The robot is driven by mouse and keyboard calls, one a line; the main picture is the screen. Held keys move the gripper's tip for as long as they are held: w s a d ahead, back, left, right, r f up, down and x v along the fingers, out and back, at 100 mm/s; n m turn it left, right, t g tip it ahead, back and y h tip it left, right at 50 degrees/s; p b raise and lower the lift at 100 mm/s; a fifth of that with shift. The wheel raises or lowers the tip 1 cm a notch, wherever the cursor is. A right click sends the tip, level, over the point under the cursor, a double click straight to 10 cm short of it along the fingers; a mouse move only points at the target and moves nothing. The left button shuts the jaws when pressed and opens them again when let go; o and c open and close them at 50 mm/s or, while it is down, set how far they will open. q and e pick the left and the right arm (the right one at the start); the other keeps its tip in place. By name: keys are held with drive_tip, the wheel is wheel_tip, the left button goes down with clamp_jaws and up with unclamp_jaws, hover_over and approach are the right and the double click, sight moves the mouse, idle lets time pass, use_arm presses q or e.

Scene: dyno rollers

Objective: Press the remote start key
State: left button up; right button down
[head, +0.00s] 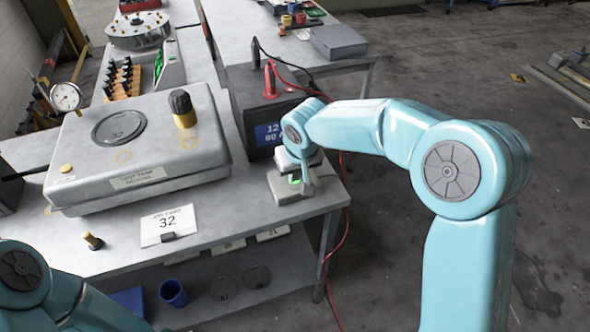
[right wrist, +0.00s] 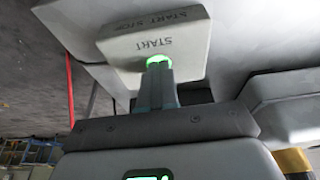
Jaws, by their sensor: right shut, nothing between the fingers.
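The remote start box (head: 284,191) is a small pale box on the front right corner of the bench. It also shows in the right wrist view (right wrist: 190,42), marked "START" and "START STOP". Its start key (right wrist: 155,60) glows green. In the head view a green glow shows on the box top (head: 294,179). My right gripper (right wrist: 158,72) is shut and empty, fingertips right at the green key and covering part of it. In the head view its fingers (head: 307,184) reach down at the box. I cannot tell whether the key is pushed in. My left gripper is out of view.
A dark power unit (head: 262,112) with a lit blue display and red and black leads stands behind the box. A large grey tank housing (head: 150,150) and a job card (head: 168,225) marked 32 lie to the left. A red cable hangs off the bench's right edge.

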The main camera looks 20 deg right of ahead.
wheel_tip(320, 180, up, 4)
drive_tip(key=p, duration=0.3)
drive_tip(key=shift+w+d+r, duration=0.15)
drive_tip(key=shift+r, duration=0.05)
drive_tip(key=shift+s+r+b, duration=0.4)
drive_tip(key=shift+s+r, duration=0.1)
drive_tip(key=shift+r, duration=0.2)
wheel_tip(320, 180, up, 7)
hover_over(298, 189)
drive_tip(key=shift+s+d+r, duration=0.1)
drive_tip(key=shift+s+r, duration=0.1)
drive_tip(key=shift+r, duration=0.2)
drive_tip(key=shift+w, duration=0.1)
